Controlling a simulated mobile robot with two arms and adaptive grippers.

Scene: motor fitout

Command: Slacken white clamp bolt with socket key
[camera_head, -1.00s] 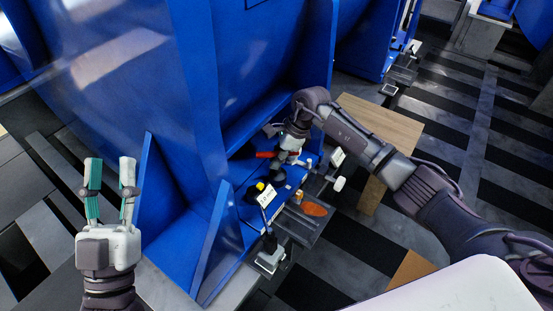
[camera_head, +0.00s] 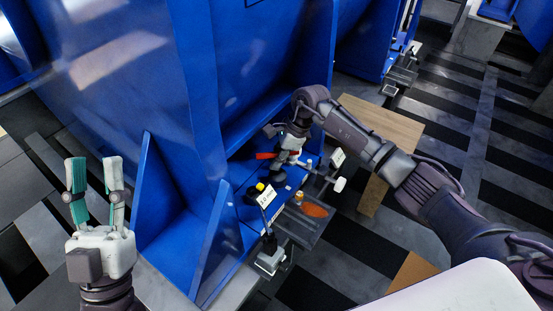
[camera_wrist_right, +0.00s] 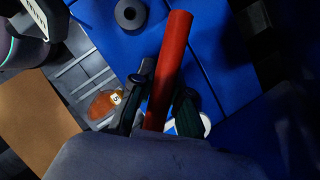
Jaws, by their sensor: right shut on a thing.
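My right gripper (camera_head: 284,158) is over the blue ledge at the foot of the blue housing, its fingers mostly hidden by the wrist. It is shut on the red handle of the socket key (camera_head: 265,155). In the right wrist view the red handle (camera_wrist_right: 170,65) stands out between the dark fingers (camera_wrist_right: 157,112); the key's working end is hidden. A white round rim (camera_wrist_right: 205,125) shows partly behind the fingers; I cannot tell whether it is the white clamp bolt or whether the key touches it. My left gripper (camera_head: 93,168) is open and empty at the left, fingers pointing up.
A black round part with a hole (camera_wrist_right: 130,13) sits on the blue ledge. A grey tray (camera_head: 302,232) holds an orange piece (camera_head: 315,210). Blue ribs (camera_head: 215,240) stand between my grippers.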

